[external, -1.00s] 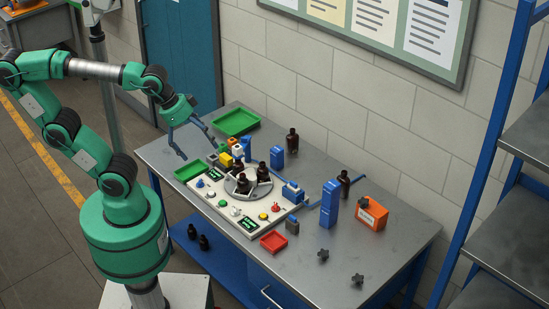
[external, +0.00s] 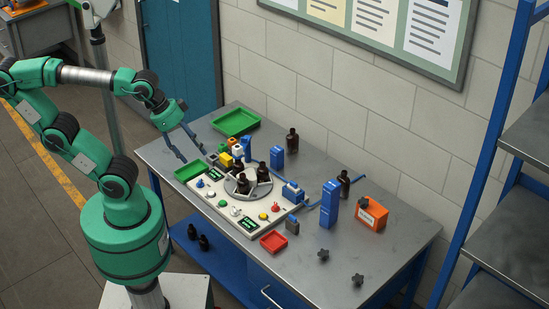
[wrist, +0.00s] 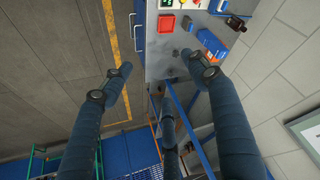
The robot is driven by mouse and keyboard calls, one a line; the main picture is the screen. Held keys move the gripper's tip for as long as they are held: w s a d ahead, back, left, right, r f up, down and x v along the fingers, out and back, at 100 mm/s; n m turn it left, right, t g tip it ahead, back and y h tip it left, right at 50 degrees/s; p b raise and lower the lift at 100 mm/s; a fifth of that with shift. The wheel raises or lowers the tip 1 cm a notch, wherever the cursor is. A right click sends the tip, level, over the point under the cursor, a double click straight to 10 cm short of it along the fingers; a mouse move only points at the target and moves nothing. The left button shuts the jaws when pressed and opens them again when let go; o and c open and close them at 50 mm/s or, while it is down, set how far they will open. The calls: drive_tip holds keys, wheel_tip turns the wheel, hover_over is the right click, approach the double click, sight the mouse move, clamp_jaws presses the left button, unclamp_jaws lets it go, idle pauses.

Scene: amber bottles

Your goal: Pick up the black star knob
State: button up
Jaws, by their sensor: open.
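Black star knobs show in the external view. One star knob (external: 323,255) lies on the bare front right of the metal table, another (external: 357,280) lies nearer its front right corner, and a third (external: 363,202) is at the orange box. In the wrist view a small dark knob (wrist: 177,53) shows near the right fingertip; the other one on the tabletop is not clear there. My gripper (external: 193,155) is open and empty, above the table's left end, far from all the knobs. Its spread fingers (wrist: 153,65) also show in the wrist view.
A white control panel (external: 214,205) with bottles in a round holder fills the middle of the table (external: 290,275). A red tray (external: 273,241), a tall blue block (external: 330,205) and the orange box (external: 374,215) stand to its right. The front right is mostly clear.

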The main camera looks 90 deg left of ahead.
drive_tip(key=w+a+r+t+y, duration=0.2)
drive_tip(key=w+a, duration=0.4)
drive_tip(key=w, duration=0.6)
drive_tip(key=w+a+r+t+y, duration=0.1)
drive_tip(key=w+a+r, duration=0.1)
drive_tip(key=w+a, duration=0.65)
drive_tip(key=w+a+f+m+t+b, duration=0.1)
drive_tip(key=w+a+f, duration=0.15)
drive_tip(key=w, duration=0.85)
drive_tip(key=w+a+f+m+t+b, duration=0.1)
drive_tip(key=w+a+f+t, duration=0.15)
drive_tip(key=w, duration=0.95)
drive_tip(key=w+a+f+m+h, duration=0.1)
drive_tip(key=w+a+f+h, duration=0.15)
drive_tip(key=w+f, duration=0.45)
drive_tip(key=w+a+f+m+h, duration=0.1)
drive_tip(key=w+f+h, duration=0.15)
drive_tip(key=f, duration=0.45)
drive_tip(key=w+a+f+m+h, duration=0.2)
drive_tip(key=w+f, duration=0.1)
drive_tip(key=f, duration=0.5)
drive_tip(key=g+h, duration=0.2)
drive_tip(key=h, duration=0.1)
approach(361, 199)
drive_tip(key=s, duration=0.2)
drive_tip(key=shift+a+r+m+t+b, duration=0.25)
drive_tip(key=shift+a+m+b, duration=0.05)
drive_tip(key=shift+m+b, duration=0.1)
drive_tip(key=shift+b+x, duration=0.85)
drive_tip(key=shift+x, duration=3.45)
